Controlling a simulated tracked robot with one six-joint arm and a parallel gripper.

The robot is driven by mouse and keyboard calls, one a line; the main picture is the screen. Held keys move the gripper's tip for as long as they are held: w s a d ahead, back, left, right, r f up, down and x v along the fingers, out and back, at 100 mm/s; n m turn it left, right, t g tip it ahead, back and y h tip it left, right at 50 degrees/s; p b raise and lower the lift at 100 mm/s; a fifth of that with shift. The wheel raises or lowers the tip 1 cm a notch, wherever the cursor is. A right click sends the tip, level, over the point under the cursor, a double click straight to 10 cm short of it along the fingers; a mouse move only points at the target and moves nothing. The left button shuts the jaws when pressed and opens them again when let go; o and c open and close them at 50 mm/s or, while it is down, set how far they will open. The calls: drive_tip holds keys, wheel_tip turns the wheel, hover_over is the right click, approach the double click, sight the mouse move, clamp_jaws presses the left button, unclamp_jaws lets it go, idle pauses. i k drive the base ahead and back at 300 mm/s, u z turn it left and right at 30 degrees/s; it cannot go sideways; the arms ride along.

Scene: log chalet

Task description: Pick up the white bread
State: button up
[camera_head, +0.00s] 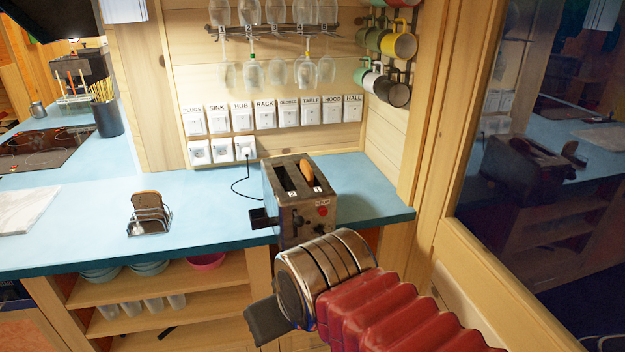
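A slice of bread (307,173) with a tan-brown edge sticks up from the right slot of the metal toaster (322,212) on the blue counter. The toaster's left slot looks dark and empty. Another brown-edged slice (147,200) stands in a wire toast rack (150,225) to the left. I cannot tell by colour which slice is the white bread. My gripper (268,320) shows only as a dark part beside my metal wrist, below and in front of the toaster. Its fingertips are not clearly visible, and I see no bread at it.
The blue counter (205,200) is clear between rack and toaster. Its front edge lies above open shelves with bowls and glasses. A power cord runs behind the toaster. Glasses (252,75) and mugs (399,45) hang above. A wooden post and glossy pane stand right.

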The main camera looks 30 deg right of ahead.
sight(306, 170)
drive_tip(key=u, duration=0.05)
drive_tip(key=i, duration=1)
drive_tip(key=z, duration=0.05)
